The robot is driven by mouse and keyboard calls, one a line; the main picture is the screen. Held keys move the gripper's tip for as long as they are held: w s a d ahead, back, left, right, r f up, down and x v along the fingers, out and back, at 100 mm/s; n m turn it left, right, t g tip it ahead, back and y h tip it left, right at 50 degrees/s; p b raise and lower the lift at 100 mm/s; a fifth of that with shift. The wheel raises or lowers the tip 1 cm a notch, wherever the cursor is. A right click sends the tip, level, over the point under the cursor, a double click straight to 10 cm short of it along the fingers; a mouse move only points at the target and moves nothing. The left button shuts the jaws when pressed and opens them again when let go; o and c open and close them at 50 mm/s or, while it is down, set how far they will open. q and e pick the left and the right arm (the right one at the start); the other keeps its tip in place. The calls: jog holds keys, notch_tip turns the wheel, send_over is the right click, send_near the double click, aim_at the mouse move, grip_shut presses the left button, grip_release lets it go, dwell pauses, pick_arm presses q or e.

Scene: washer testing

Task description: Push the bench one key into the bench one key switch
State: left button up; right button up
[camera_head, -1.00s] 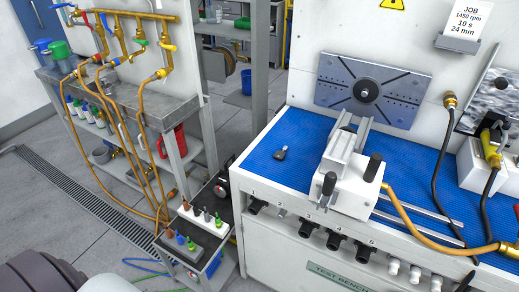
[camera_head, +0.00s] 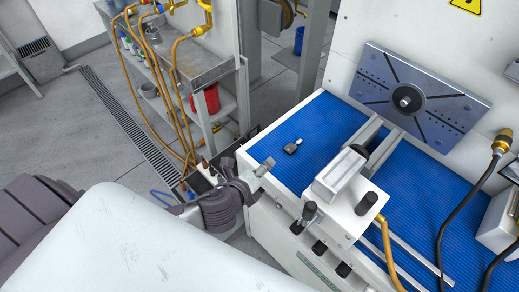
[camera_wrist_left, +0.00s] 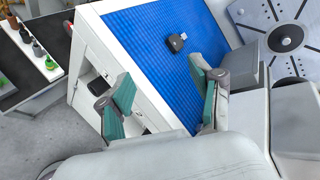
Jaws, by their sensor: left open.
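The key (camera_head: 292,147), small with a dark head, lies on the blue mat (camera_head: 312,122) near the bench's left edge. It also shows in the left wrist view (camera_wrist_left: 177,42), beyond my fingers. My left gripper (camera_head: 258,171) is beside the bench's front left corner, apart from the key. In the left wrist view its two green-padded fingers (camera_wrist_left: 150,88) are spread with nothing between them. I cannot make out the key switch in either view. My right gripper is out of view.
A white fixture with dark knobs (camera_head: 340,200) stands on the mat right of the key. Behind it is a grey slotted plate (camera_head: 420,98). A small cart with bottles (camera_wrist_left: 30,50) is left of the bench. The mat around the key is clear.

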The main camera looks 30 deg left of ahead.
pick_arm(q)
jog(key=w+r+m+t+h, duration=0.1)
jog(key=w+m, duration=0.1)
jog(key=m, duration=0.3)
jog(key=m+h+p, duration=0.2)
jog(key=m+h, duration=0.1)
jog(key=m, duration=0.7)
send_near(291, 147)
jog(key=x, duration=0.7)
jog(key=shift+w+d+f, duration=0.1)
jog(key=shift+w+d, duration=0.05)
jog(key=shift+w, duration=0.2)
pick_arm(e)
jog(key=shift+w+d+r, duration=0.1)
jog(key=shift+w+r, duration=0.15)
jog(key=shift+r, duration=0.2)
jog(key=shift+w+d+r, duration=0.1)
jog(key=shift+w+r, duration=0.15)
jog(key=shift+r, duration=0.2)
